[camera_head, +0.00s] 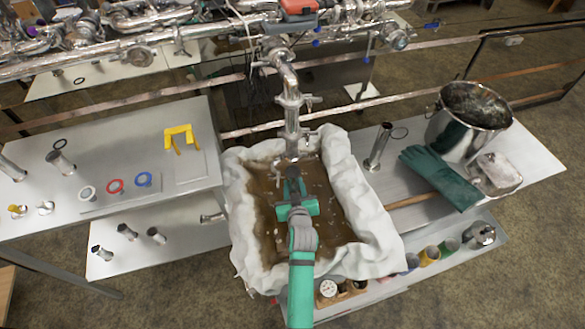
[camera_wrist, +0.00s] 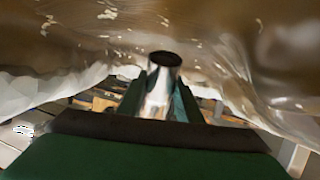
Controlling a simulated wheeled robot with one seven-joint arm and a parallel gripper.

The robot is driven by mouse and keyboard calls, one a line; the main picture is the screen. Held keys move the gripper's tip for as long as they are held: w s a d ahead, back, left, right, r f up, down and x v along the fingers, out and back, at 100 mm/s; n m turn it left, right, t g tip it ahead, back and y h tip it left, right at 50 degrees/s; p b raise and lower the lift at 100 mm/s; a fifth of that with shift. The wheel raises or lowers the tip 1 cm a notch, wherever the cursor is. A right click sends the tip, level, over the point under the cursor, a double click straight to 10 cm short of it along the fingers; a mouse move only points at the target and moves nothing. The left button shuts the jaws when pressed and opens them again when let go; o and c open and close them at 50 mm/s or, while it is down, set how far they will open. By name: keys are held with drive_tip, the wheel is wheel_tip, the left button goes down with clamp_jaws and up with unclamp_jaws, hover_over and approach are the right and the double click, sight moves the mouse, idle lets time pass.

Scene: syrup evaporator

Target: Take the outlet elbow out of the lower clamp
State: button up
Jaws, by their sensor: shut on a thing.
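A shiny vertical pipe (camera_head: 292,118) comes down from the pipework above a cloth-lined basin of brown liquid. It carries an upper clamp (camera_head: 293,101) and a lower clamp (camera_head: 304,138). A short silver tube, which looks like the outlet elbow (camera_head: 285,160), shows just below the lower clamp at the basin's far side. My gripper (camera_head: 292,176) reaches over the basin to it. In the wrist view the green fingers are shut on a silver tube with a dark round opening (camera_wrist: 163,82). Whether the elbow is still seated in the clamp cannot be told.
The white cloth liner (camera_head: 375,225) rises around the basin. The left table holds coloured gaskets (camera_head: 115,186), a yellow fork-like part (camera_head: 180,136) and metal fittings. On the right are a steel pot (camera_head: 468,120), green glove (camera_head: 440,175) and upright tube (camera_head: 379,147). Pipework crosses behind.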

drive_tip(key=shift+s+f, duration=0.1)
drive_tip(key=shift+s, duration=0.4)
drive_tip(key=s, duration=0.6)
drive_tip(key=shift+s+d+f, duration=0.1)
drive_tip(key=shift+d+f, duration=0.05)
drive_tip(key=shift+f, duration=0.25)
drive_tip(key=shift+s, duration=1.5)
drive_tip(key=shift+s+r, duration=0.25)
drive_tip(key=shift+s, duration=0.3)
